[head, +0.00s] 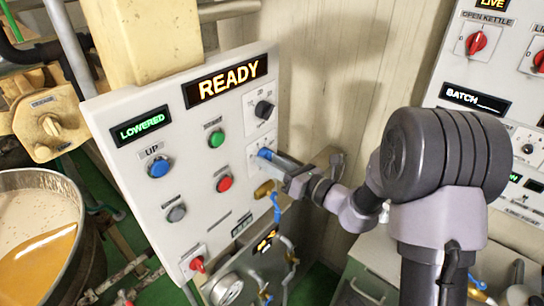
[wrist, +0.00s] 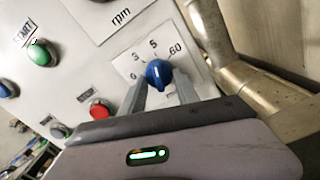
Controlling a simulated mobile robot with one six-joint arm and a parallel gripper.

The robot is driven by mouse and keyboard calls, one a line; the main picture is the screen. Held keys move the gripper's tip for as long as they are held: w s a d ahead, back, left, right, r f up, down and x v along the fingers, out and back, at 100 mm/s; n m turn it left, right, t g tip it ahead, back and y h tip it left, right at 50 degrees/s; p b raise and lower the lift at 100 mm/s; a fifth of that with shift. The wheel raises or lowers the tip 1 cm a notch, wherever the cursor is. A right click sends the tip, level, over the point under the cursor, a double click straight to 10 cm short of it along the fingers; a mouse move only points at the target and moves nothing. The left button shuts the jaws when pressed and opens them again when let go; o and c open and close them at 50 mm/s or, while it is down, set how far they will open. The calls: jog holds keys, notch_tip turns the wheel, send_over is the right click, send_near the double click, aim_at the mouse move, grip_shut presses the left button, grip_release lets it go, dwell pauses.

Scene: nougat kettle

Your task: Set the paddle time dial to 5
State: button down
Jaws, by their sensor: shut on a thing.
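The paddle time dial is a blue knob (wrist: 158,73) on a white scale plate in the wrist view. The marks 3, 5 and 60 show around its upper side.
The white control panel (head: 150,190) has a READY display (head: 227,80), a black rpm dial (head: 264,109), green (head: 216,139) and red (head: 224,183) buttons and a blue UP button (head: 159,168). Pipes and valves (head: 279,215) run just below the dial. A kettle (head: 75,255) stands left.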

jog(key=shift+m, duration=0.3)
dwell(0.4)
jog(key=c, duration=0.9)
grip_release()
jog(key=v, duration=1.7)
jog(key=shift+s+d+p, duration=0.15)
jog(key=shift+s+p, duration=0.05)
jog(key=shift+p, duration=0.15)
